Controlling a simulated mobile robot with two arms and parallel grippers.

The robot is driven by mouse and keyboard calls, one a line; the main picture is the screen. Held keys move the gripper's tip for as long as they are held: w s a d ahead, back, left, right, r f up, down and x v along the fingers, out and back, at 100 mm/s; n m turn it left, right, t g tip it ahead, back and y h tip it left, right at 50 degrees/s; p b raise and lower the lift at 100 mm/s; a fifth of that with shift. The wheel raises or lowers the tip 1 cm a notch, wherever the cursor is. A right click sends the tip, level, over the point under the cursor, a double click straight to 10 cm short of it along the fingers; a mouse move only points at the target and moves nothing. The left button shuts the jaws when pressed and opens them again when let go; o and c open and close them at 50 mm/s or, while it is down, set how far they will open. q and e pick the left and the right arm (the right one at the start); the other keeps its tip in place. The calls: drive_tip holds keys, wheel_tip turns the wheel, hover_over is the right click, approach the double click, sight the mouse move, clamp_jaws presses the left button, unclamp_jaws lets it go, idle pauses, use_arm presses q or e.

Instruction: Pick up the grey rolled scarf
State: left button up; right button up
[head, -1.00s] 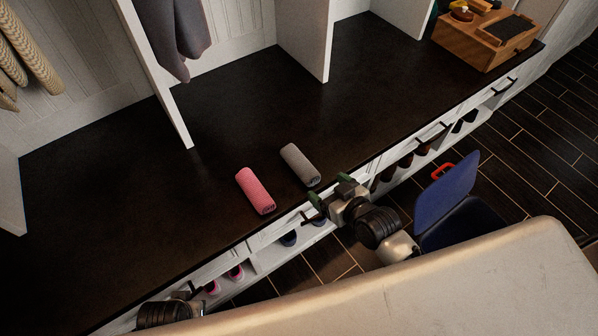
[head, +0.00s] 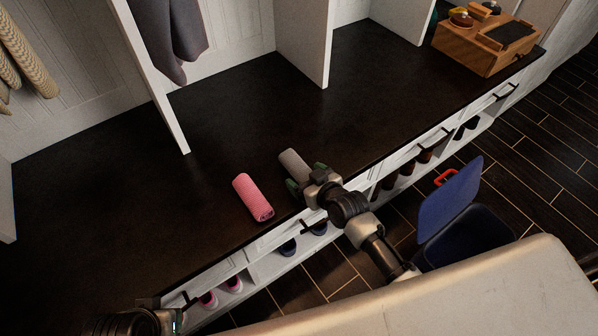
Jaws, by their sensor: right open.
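The grey rolled scarf (head: 292,161) lies on the dark bench top, near its front edge. Its near end is hidden by my right gripper. My right gripper (head: 304,177) is open, with its green-tipped fingers at the near end of the grey roll, one toward each side. I cannot tell whether the fingers touch it. A pink roll (head: 253,198) lies to the left of the grey one, apart from it. At the bottom left, part of my left arm shows, but its fingers do not.
The dark bench top (head: 130,190) is mostly clear. White upright dividers (head: 303,45) stand at its back. A wooden box (head: 485,45) sits at the far right end. Shoes fill cubbies below the front edge. A blue open-lidded bin (head: 455,205) stands on the floor.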

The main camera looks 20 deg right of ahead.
drive_tip(key=shift+c, duration=0.3)
drive_tip(key=c, duration=1)
drive_tip(key=shift+r, duration=0.15)
